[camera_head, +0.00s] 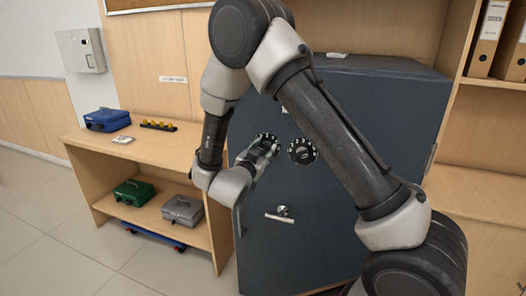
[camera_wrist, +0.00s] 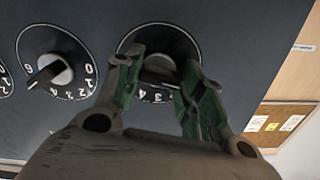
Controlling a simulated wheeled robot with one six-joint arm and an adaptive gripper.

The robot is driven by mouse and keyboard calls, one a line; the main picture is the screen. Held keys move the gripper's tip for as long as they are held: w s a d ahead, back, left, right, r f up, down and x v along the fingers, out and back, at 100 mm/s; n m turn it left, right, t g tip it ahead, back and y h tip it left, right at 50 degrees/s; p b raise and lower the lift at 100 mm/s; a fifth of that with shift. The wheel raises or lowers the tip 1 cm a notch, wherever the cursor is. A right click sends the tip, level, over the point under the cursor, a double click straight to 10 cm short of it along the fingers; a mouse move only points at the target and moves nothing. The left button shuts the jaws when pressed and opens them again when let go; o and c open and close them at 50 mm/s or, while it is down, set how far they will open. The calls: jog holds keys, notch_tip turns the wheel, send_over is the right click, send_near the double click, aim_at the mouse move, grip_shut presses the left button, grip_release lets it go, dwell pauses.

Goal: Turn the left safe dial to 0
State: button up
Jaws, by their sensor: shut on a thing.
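The dark grey safe (camera_head: 335,215) stands in the middle of the head view. Its left dial (camera_head: 266,136) is black with white marks and partly covered by my gripper (camera_head: 261,148). In the wrist view, which is turned over, this dial (camera_wrist: 189,44) is the rightmost one. There my gripper (camera_wrist: 160,70) has its green-lined fingers on either side of the dial's grey knob (camera_wrist: 158,65), shut on it. A 3 and a 4 show between the fingers; the 0 and the pointer's exact reading are hidden.
A neighbouring dial (camera_head: 302,151) sits close to my gripper; it also shows in the wrist view (camera_wrist: 58,62). The safe handle (camera_head: 281,213) is below. A wooden shelf (camera_head: 160,150) with cash boxes stands left. My arm crosses the safe front.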

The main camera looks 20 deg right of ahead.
jog(key=shift+n, duration=1.5)
jog(key=o, duration=1)
jog(key=v, duration=1.2)
jog(key=shift+f, duration=0.1)
